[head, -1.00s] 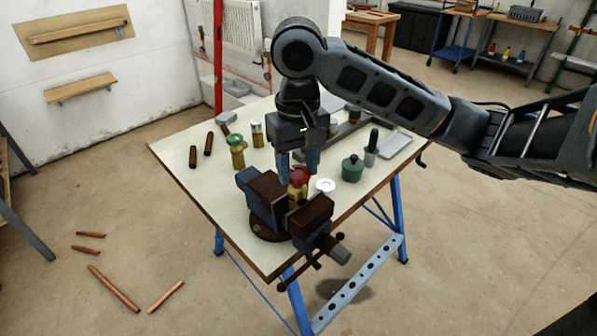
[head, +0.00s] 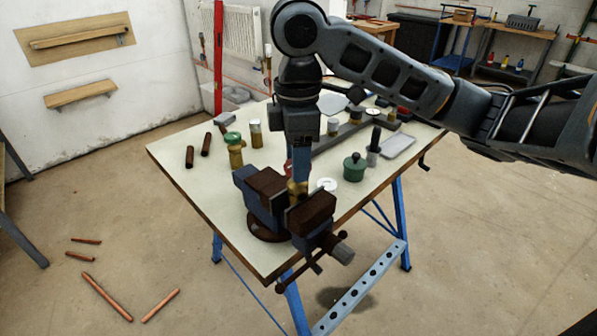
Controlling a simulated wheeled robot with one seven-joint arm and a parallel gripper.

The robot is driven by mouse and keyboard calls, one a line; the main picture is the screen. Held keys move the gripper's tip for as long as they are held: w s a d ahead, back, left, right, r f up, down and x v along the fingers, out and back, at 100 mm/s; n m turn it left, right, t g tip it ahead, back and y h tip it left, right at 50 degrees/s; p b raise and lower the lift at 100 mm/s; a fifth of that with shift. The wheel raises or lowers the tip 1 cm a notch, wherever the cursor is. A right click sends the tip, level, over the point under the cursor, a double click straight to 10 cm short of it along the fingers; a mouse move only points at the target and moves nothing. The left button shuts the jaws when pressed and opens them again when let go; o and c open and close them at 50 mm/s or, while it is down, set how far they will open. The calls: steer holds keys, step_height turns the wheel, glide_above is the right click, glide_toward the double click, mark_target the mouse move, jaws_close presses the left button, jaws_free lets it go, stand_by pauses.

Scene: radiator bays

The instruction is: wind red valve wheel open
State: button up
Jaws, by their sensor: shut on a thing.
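The red valve wheel (head: 288,169) shows only as a small red patch beside my gripper's fingers. It sits on a brass valve body (head: 297,189), which stands between the jaws of a dark vise (head: 265,187) at the bench's near corner. My gripper (head: 301,172) points straight down from above and is shut on the wheel. One blue finger stands in front and hides most of the wheel and the other finger.
The pale workbench (head: 200,190) holds a green-topped brass valve (head: 234,149), a green lidded pot (head: 354,167), a white ring (head: 326,185), a grey tray (head: 397,146) and dark cylinders (head: 205,144). Copper pipes (head: 107,297) lie on the floor at left.

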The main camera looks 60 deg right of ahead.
steer(key=n, duration=0.2)
steer(key=n+b, duration=0.1)
steer(key=n, duration=0.1)
steer(key=n+b, duration=0.1)
steer(key=n, duration=0.1)
steer(key=shift+f+n, duration=0.3)
steer(key=shift+n, duration=0.1)
steer(key=n+b, duration=0.2)
steer(key=n, duration=0.3)
steer(key=o, duration=1.1)
steer(key=shift+r, duration=0.2)
step_height(320, 180, up, 7)
steer(key=p, duration=0.6)
steer(key=shift+r, duration=0.15)
